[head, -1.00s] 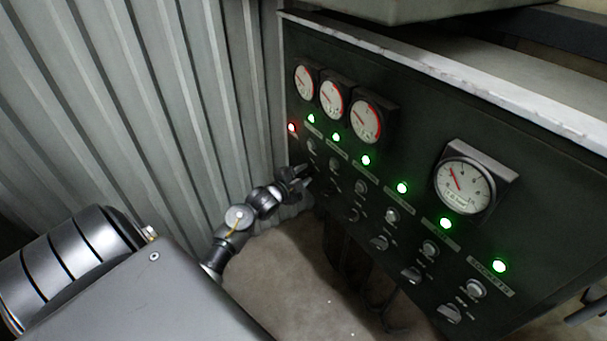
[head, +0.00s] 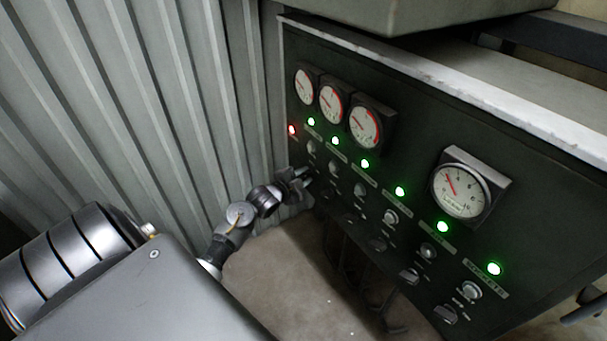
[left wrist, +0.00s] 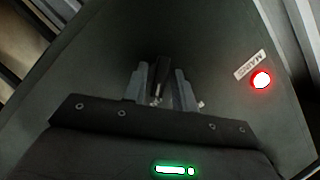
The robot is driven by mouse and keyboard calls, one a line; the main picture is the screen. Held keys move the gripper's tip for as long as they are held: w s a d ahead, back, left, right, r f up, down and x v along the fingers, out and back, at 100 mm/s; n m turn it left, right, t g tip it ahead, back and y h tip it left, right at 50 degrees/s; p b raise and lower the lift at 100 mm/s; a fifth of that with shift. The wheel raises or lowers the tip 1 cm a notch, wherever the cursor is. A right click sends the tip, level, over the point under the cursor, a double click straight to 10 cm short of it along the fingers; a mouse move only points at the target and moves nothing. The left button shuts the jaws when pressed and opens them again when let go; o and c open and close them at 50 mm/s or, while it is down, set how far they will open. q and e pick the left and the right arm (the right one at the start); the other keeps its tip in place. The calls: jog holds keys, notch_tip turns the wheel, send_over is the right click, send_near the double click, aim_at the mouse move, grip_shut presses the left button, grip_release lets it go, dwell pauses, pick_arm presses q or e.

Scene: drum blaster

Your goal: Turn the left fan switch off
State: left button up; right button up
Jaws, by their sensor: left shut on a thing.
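The dark control panel (head: 420,125) carries a row of switches below lit lamps. My left gripper (head: 307,174) is at the panel's left end, below the red lamp (head: 292,130). In the left wrist view, the two fingers of my left gripper (left wrist: 160,80) are on either side of a dark switch lever (left wrist: 161,72) and shut on it. In the head view the gripper hides this switch. My right gripper is not in view.
Several green lamps (head: 400,191) are lit along the panel. Round gauges (head: 365,127) sit above them. Other knobs (head: 391,216) lie to the right of my gripper. A corrugated wall (head: 130,90) stands close on the left. Bare floor (head: 290,270) shows below.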

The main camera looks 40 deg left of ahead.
pick_arm(q)
jog(key=n+p, duration=0.1)
jog(key=p, duration=0.1)
jog(key=n+g+h+p, duration=0.1)
jog(key=p, duration=0.1)
jog(key=shift+a+r, duration=0.1)
jog(key=shift+r, duration=0.25)
jog(key=shift+n+g+h+p, duration=0.4)
jog(key=shift+n+h+p, duration=0.2)
jog(key=shift+n+p, duration=0.5)
jog(key=shift+a+f+n+h+p, duration=0.15)
jog(key=shift+n+h+p, duration=0.4)
jog(key=shift+n, duration=0.35)
jog(key=shift+c, duration=0.2)
jog(key=shift+n+g+h, duration=0.3)
jog(key=shift+n+h, duration=0.35)
jog(key=shift+n, duration=0.05)
jog(key=o, duration=0.7)
jog(key=shift+w+f, duration=0.1)
